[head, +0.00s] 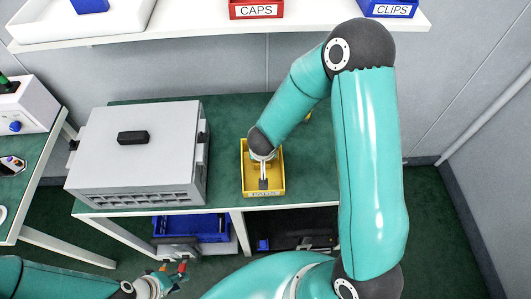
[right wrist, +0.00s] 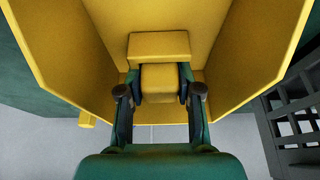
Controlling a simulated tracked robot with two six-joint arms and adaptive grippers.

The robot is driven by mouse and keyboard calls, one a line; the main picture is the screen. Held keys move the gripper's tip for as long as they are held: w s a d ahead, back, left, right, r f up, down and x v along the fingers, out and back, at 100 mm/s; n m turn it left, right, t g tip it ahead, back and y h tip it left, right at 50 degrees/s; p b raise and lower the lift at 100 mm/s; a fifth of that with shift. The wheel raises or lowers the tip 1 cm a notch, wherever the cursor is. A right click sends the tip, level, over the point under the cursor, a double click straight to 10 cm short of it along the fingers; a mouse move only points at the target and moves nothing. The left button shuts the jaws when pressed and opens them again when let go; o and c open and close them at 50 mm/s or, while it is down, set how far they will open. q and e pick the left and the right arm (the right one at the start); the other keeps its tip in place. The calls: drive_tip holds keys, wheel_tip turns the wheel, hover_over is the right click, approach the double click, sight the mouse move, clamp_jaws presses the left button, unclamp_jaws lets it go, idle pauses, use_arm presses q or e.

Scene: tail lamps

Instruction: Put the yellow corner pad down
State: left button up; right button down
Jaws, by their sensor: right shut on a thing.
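My right gripper (right wrist: 159,88) is shut on a yellow corner pad (right wrist: 160,84), inside the mouth of a yellow bin (right wrist: 240,60). A wider yellow block shape (right wrist: 159,45) shows directly beyond the held piece; I cannot tell whether it is part of the same pad. Yellow on yellow hides whether the pad touches the bin floor. In the head view the yellow bin (head: 247,185) stands at the green bench's front edge, with my right gripper (head: 263,182) pointing down into it. My left gripper (head: 173,269) is low at the bottom, open and empty, away from the bin.
A grey lidded case (head: 135,165) stands left of the bin on the green bench (head: 310,180). A shelf (head: 310,17) above carries a red CAPS bin (head: 256,9) and a blue CLIPS bin (head: 390,9). A blue tray (head: 190,228) is below. Bench right of the bin looks clear.

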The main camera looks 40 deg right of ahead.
drive_tip(key=c, duration=0.8)
unclamp_jaws()
drive_tip(key=p+v, duration=0.5)
drive_tip(key=v, duration=0.7)
drive_tip(key=shift+r, duration=0.1)
